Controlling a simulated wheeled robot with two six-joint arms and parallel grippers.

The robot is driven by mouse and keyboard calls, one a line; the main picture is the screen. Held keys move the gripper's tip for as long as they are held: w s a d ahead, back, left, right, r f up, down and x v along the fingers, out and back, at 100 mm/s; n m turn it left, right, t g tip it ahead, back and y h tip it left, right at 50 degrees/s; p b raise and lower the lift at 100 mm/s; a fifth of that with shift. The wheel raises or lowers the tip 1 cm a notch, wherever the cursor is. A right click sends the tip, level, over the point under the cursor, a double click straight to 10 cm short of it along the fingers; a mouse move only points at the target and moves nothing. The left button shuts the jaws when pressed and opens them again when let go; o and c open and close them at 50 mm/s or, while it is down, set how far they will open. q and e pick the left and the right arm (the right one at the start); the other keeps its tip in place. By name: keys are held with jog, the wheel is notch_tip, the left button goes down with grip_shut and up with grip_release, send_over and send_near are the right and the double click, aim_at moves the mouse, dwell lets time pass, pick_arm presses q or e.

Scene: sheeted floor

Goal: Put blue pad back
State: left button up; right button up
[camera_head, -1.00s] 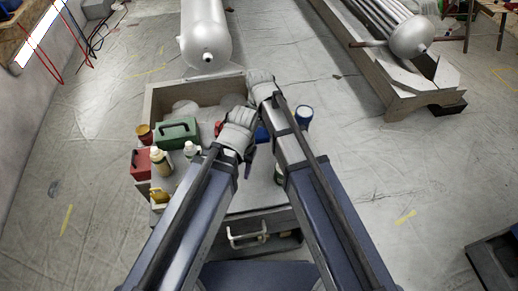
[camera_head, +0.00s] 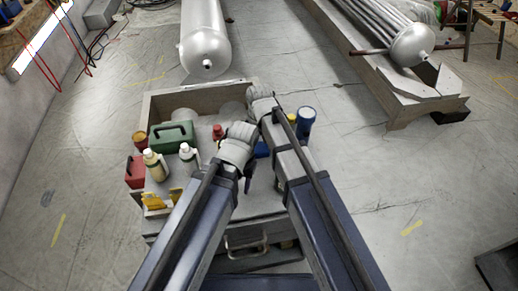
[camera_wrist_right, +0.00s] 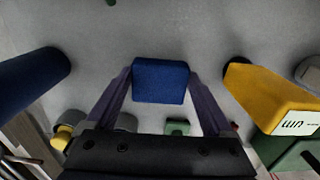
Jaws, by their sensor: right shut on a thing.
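The blue pad (camera_wrist_right: 160,82) is a small dark blue block with rounded edges. In the right wrist view it sits between the two fingers of my right gripper (camera_wrist_right: 160,88), which is shut on it. In the head view a patch of blue (camera_head: 262,150) shows between my two arms, partly hidden by them. My left gripper (camera_head: 248,172) hangs over the workbench top, left of the right one; its fingertips are mostly hidden, so its opening cannot be told.
The grey workbench (camera_head: 215,200) holds a green toolbox (camera_head: 172,135), a red box (camera_head: 135,172), bottles (camera_head: 156,165) and yellow items (camera_head: 153,200) on its left. A blue can (camera_head: 305,122) stands right. A drawer handle (camera_head: 246,243) is in front.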

aim_at(259, 149)
pick_arm(q)
jog(key=shift+f, duration=0.15)
pick_arm(e)
jog(key=shift+f, duration=0.1)
jog(key=o, duration=0.9)
pick_arm(q)
notch_tip(259, 149, up, 12)
jog(key=p, duration=1.2)
pick_arm(e)
notch_tip(259, 149, up, 12)
jog(key=shift+w+r, duration=0.1)
jog(key=shift+r, duration=0.05)
